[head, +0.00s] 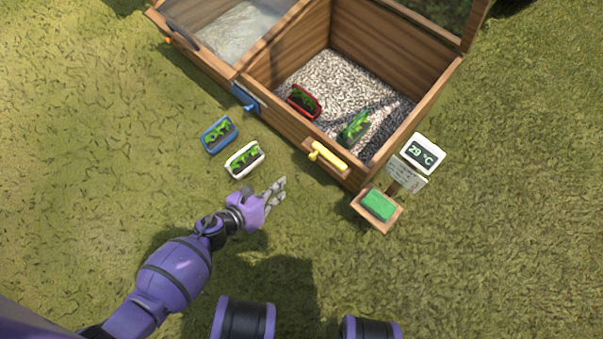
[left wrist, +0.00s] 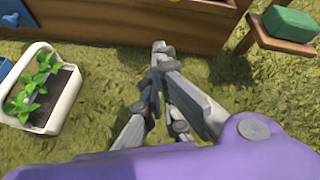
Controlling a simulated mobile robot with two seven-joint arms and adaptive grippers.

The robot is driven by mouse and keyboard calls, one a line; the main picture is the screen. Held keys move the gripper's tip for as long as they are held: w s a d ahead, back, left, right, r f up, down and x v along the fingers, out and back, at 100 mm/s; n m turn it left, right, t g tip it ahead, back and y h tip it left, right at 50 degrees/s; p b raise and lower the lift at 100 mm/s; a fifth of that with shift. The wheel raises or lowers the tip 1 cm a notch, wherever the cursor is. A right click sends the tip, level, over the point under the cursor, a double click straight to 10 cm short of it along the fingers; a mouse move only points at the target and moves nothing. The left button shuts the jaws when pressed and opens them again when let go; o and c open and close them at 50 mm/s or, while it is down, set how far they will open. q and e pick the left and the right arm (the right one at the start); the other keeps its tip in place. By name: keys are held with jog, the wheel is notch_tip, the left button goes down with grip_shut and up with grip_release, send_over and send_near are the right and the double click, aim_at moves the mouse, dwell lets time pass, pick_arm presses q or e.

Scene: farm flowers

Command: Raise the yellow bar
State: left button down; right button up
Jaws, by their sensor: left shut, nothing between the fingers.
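The yellow bar (head: 328,155) is a short handle on the front wall of the wooden planter box (head: 300,142), near its right front corner. My left gripper (head: 281,184) is in front of the box, below and left of the yellow bar, and apart from it. Its grey fingers are shut with nothing between them. In the left wrist view, the fingers (left wrist: 162,50) point toward the box's wooden front wall (left wrist: 150,18). My right gripper is not in view.
A white planter (head: 245,160) and a blue planter (head: 219,135) stand on the grass left of my gripper. A small wooden stand with a green block (head: 379,204) and a 29 °C display (head: 423,153) are at the right. A blue handle (head: 246,98) is farther left on the box.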

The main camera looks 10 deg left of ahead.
aim_at(326, 160)
pick_arm(q)
jog(key=m, duration=0.1)
jog(key=d+m, duration=0.1)
jog(key=shift+s+m, duration=0.3)
jog(key=shift+m, duration=0.1)
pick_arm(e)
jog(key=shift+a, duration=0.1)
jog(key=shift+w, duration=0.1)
pick_arm(q)
jog(key=b+x, duration=0.5)
jog(key=x, duration=0.5)
jog(key=shift+d, duration=0.25)
jog(key=r, duration=0.4)
jog(key=shift+w+a, duration=0.15)
jog(key=shift+w, duration=0.15)
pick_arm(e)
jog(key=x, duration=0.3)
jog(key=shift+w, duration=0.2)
